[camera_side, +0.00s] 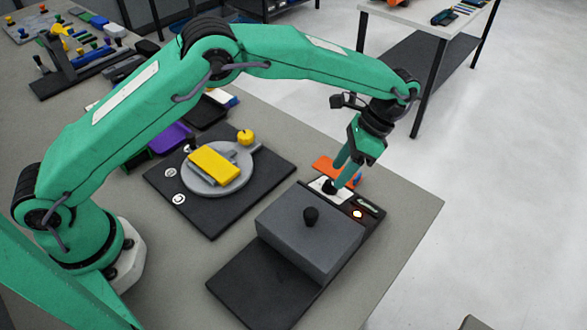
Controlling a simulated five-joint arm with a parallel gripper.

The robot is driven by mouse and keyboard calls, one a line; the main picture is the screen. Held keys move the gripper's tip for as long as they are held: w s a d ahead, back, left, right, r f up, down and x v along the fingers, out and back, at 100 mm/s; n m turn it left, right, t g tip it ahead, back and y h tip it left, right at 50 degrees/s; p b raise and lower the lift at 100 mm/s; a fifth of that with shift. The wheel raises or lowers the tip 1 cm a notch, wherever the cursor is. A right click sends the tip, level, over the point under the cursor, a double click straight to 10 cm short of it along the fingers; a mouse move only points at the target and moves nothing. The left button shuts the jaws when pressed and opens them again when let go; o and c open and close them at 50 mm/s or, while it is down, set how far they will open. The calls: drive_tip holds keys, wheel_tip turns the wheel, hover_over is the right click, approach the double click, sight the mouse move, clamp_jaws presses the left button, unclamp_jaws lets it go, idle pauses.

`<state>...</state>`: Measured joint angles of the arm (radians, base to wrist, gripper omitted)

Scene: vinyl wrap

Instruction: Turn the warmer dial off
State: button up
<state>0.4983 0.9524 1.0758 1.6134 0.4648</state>
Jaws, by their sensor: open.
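The jaws are open, with the dial at or between the fingertips; contact cannot be told. The fingers partly hide the dial, and its setting is not readable.
An orange piece (326,164) lies just behind the dial. Left of the warmer, a black mat (212,222) carries a grey round plate (217,187) with a yellow block (213,166). Bare table (412,207) lies to the right.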

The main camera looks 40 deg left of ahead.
drive_tip(key=shift+v, duration=2.3)
drive_tip(key=r+n+t+h, duration=0.1)
drive_tip(key=n+t+h, duration=0.3)
drive_tip(key=n, duration=0.7)
hover_over(331, 183)
drive_tip(key=shift+r+t+y, duration=0.1)
drive_tip(key=shift+t+y, duration=0.4)
drive_tip(key=shift+y, duration=0.1)
